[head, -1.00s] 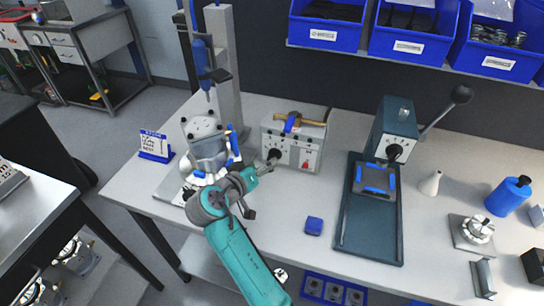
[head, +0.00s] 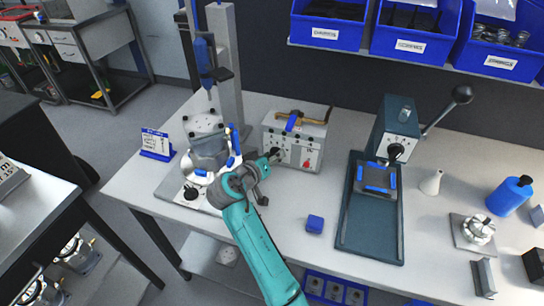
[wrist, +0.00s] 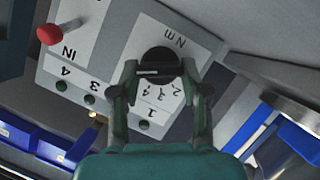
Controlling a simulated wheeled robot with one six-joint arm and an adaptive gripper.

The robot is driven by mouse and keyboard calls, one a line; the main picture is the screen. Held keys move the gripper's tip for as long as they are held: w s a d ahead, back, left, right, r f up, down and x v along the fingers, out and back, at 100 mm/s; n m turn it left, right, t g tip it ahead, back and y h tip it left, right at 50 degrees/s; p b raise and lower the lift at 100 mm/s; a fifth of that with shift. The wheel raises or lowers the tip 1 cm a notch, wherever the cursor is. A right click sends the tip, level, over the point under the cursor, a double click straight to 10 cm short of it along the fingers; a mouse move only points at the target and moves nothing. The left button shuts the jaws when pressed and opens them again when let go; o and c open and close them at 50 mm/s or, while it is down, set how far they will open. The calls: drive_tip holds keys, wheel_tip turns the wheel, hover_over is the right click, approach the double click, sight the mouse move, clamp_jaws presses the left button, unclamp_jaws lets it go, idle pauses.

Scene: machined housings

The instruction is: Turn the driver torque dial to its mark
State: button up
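The black round torque dial (wrist: 160,65) sits on a white scale plate marked "N m" on the grey control box (head: 312,137). A pale line on the dial points left in the wrist view. Small numbers are printed beside the dial, partly hidden by my gripper. My gripper (wrist: 160,70) has its fingers apart, one on each side of the dial; I cannot tell whether they touch it. In the head view my gripper (head: 271,156) is at the left part of the box front and mostly hides the dial. The blue driver (head: 204,60) hangs on its column to the left.
A red knob (wrist: 48,34) and several dark holes marked with numbers share the box front. A grey machined housing (head: 208,145) stands close left of my arm. A press (head: 395,130) stands to the right.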

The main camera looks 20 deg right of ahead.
drive_tip(key=shift+c, duration=0.6)
drive_tip(key=shift+n, duration=0.3)
drive_tip(key=shift+w+a+f+n+g+h, duration=0.15)
drive_tip(key=shift+n+h, duration=0.4)
drive_tip(key=shift+n, duration=0.35)
drive_tip(key=shift+f+n+g+h, duration=0.15)
drive_tip(key=shift+n+h, duration=0.4)
drive_tip(key=shift+n, duration=0.35)
drive_tip(key=shift+r, duration=0.1)
drive_tip(key=o, duration=1.1)
drive_tip(key=shift+o, duration=0.2)
drive_tip(key=v, duration=1.2)
drive_tip(key=shift+a, duration=0.1)
